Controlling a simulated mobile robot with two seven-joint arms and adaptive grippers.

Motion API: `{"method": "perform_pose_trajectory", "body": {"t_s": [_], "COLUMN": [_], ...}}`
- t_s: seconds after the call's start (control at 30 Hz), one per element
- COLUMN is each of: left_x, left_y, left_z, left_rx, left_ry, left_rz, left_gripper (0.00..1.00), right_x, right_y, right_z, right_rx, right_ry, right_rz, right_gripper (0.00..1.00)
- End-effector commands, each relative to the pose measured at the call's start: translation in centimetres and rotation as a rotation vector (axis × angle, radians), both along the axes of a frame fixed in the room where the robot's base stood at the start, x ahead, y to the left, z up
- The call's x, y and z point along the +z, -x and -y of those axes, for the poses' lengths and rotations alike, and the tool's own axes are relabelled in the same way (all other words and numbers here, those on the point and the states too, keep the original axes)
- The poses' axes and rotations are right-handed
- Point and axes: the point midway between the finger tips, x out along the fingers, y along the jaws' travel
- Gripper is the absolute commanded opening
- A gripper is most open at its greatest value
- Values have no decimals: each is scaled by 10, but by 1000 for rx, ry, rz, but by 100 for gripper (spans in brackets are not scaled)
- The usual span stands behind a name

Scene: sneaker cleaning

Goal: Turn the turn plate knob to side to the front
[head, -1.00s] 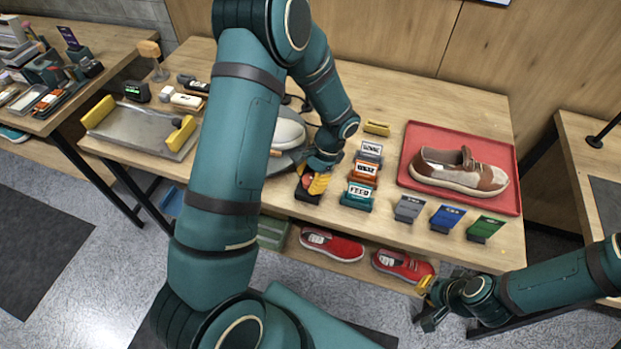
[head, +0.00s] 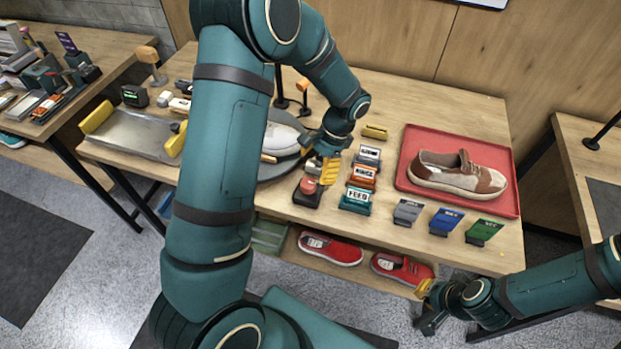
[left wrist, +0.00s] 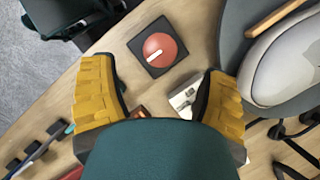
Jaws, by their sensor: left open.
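The red round turn plate knob (head: 310,186) sits on a black square base at the table's front edge. In the left wrist view the knob (left wrist: 159,48) has a white bar slanting toward the lower left. My left gripper (head: 325,171) is open and empty, above and just beside the knob; its yellow fingers (left wrist: 158,72) are spread apart, with the knob visible beyond the gap between them. The grey round turn plate (left wrist: 233,35) carries a white shoe (left wrist: 285,62). My left arm hides part of the plate in the head view. My right gripper (head: 428,303) is away at the lower right.
Labelled blocks, including a teal FEED block (head: 356,200), stand right of the knob. A red tray (head: 412,140) holds a brown and beige sneaker (head: 458,175). A grey tray with yellow handles (head: 137,136) is at left. Red shoes (head: 331,248) lie on the lower shelf.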

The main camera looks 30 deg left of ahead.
Motion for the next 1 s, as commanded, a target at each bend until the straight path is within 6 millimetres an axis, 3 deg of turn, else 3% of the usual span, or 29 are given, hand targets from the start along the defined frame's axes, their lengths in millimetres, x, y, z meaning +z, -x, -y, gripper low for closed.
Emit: {"method": "perform_pose_trajectory", "body": {"t_s": [0.1,0.33,1.0], "left_x": [22,48,53], "left_y": [-9,-17,-18], "left_z": [5,10,11], "left_rx": [0,0,0], "left_ry": [1,-1,0], "left_rz": [3,0,-2], "left_gripper": [75,75,75], "right_x": [0,0,0], "right_y": [0,0,0], "right_z": [0,0,0], "right_rx": [0,0,0], "right_ry": [0,0,0], "right_rz": [0,0,0], "right_gripper": [0,0,0]}}
